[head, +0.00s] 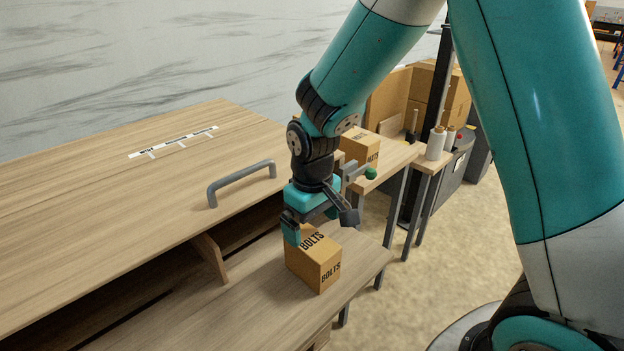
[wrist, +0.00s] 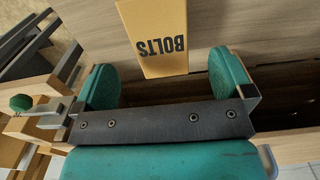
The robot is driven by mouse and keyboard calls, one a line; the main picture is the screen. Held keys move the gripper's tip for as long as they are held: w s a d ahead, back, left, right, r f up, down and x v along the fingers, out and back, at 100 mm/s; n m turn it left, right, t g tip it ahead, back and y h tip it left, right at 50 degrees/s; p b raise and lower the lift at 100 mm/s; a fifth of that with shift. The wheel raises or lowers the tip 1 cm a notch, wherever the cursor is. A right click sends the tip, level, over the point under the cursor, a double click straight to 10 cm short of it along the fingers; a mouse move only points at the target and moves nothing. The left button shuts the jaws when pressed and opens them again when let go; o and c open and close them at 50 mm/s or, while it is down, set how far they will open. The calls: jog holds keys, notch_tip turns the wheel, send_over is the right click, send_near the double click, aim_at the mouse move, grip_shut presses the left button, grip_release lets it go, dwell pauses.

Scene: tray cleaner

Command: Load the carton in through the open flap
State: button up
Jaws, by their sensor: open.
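A brown carton (head: 315,262) marked BOLTS stands upright on a flat wooden panel (head: 225,310) in front of a dark opening (head: 245,232) under a wooden top. My gripper (head: 318,224) is open, just above and behind the carton on the opening's side. In the wrist view the carton (wrist: 155,45) lies ahead of the fingertips, roughly centred across the gap between the teal fingers (wrist: 165,82). The gap is empty, and neither finger clearly touches the carton. I cannot tell whether the wooden panel or the top with the handle is the flap.
A grey handle (head: 240,182) is fixed to the wooden top, close to my wrist. A wooden divider (head: 211,260) stands in the opening. Another carton (head: 361,147) sits on a side table behind my gripper. White rolls (head: 436,143) stand farther right. The panel left of the carton is clear.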

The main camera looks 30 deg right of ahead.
notch_tip(320, 180, up, 11)
jog(key=shift+p, duration=0.35)
jog(key=s+a+r+n+y+p, duration=0.1)
jog(key=s+a+r+y+p, duration=0.1)
jog(key=s, duration=0.7)
jog(key=s+a+r+n+y+p, duration=0.2)
jog(key=s+a+r, duration=0.3)
jog(key=s, duration=0.5)
notch_tip(320, 180, up, 2)
jog(key=shift+s+r, duration=0.1)
jog(key=shift+s, duration=0.1)
